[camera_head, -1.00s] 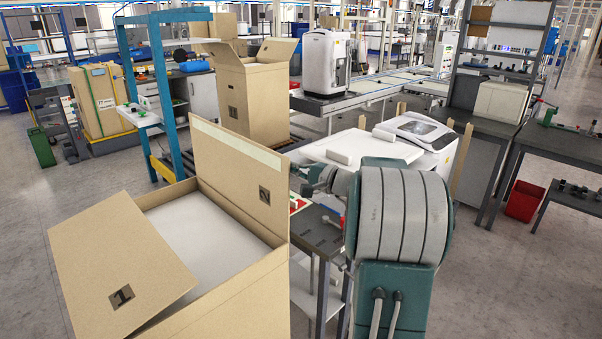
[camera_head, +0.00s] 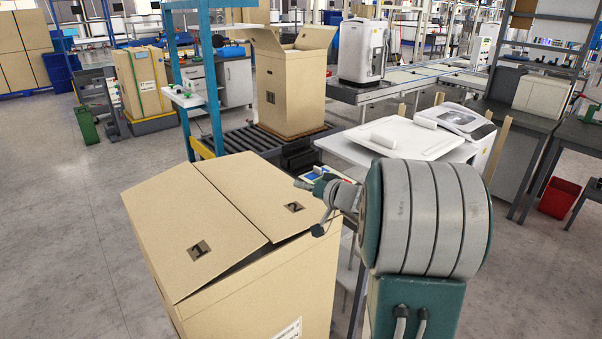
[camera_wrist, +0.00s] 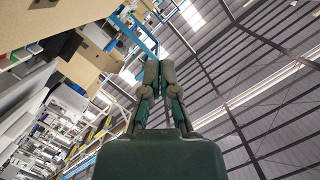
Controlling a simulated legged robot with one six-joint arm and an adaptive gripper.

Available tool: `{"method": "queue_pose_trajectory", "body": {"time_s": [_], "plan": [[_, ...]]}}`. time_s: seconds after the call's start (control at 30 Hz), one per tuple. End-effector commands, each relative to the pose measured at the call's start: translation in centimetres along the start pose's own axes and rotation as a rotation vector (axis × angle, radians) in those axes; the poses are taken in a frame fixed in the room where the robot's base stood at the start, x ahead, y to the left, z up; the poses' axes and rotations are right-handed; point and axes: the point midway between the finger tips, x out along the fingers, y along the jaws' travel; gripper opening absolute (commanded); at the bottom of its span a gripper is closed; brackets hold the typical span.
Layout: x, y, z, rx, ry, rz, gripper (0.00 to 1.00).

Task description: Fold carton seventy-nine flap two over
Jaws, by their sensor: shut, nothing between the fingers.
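The near cardboard carton (camera_head: 255,295) stands at the front left of the head view, its top almost covered by two flaps. Flap two (camera_head: 250,190), marked "2", lies folded over at the right. Flap one (camera_head: 190,222), marked "1", lies at the left, with a dark gap under its front edge. The two flaps meet along a seam. My gripper (camera_head: 307,184) is just right of flap two, close to its edge; I cannot tell whether it touches. In the wrist view my gripper (camera_wrist: 159,72) has its fingers together, with nothing visible between them.
A taller open carton (camera_head: 290,95) stands on a roller conveyor (camera_head: 245,138) behind. A blue frame (camera_head: 207,85) rises beside it. A white-topped table (camera_head: 400,140) is right of the near carton. Clear floor (camera_head: 75,215) lies to the left.

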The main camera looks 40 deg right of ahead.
Motion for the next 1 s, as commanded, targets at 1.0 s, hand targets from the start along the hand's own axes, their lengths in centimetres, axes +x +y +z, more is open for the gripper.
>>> {"method": "queue_pose_trajectory", "body": {"time_s": [1.0], "plan": [[2.6,1.4,10.0,-0.336,-0.001,0.084,0.00]]}}
